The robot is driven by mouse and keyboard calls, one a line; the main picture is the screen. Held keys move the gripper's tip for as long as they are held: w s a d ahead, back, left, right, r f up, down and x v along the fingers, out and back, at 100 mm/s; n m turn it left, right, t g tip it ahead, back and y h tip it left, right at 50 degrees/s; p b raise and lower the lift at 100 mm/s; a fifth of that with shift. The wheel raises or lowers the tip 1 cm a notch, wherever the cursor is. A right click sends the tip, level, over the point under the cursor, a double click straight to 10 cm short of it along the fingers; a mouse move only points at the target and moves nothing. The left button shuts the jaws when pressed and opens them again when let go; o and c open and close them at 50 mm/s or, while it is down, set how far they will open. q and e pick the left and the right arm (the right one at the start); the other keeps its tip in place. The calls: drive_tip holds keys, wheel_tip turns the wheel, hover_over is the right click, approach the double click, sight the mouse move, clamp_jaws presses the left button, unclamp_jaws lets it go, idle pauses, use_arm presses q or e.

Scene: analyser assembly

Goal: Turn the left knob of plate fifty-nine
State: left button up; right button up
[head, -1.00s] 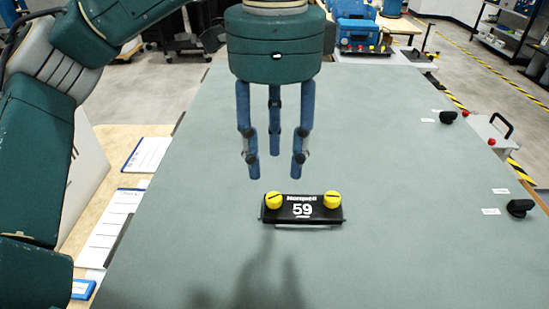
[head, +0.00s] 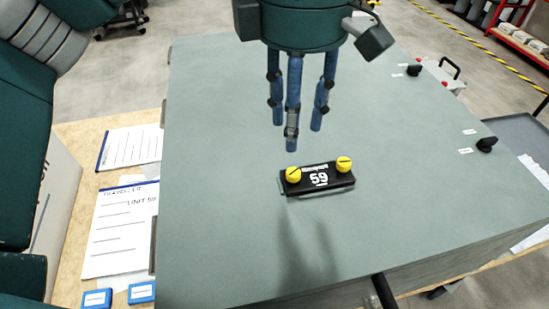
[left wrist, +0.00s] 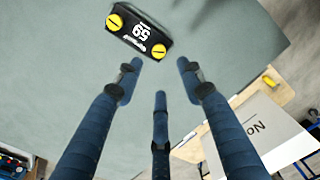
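Plate fifty-nine (head: 318,180) is a small black block with a white "59", lying on the grey-green table. It has a yellow left knob (head: 293,174) and a yellow right knob (head: 344,164), each with a dark line across its top. My left gripper (head: 295,132) has three blue fingers pointing down, spread and empty, above and behind the plate near its left knob. In the left wrist view the plate (left wrist: 139,33) is at the top, beyond the fingertips, and the left knob (left wrist: 158,50) is nearest to them. My right gripper is not seen.
The table (head: 220,220) is bare around the plate. Black knobs (head: 486,144) with small labels stand along its right side. Papers (head: 120,230) and blue boxes (head: 141,292) lie on a wooden surface at the left. A dark rod (head: 383,290) shows at the bottom edge.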

sight(293, 171)
use_arm(q)
drive_tip(key=shift+n, duration=0.9)
wheel_tip(293, 171, down, 10)
drive_tip(key=p, duration=0.3)
drive_tip(key=shift+d+f, duration=0.15)
drive_tip(key=shift+f, duration=0.2)
drive_tip(key=shift+c, duration=0.5)
clamp_jaws()
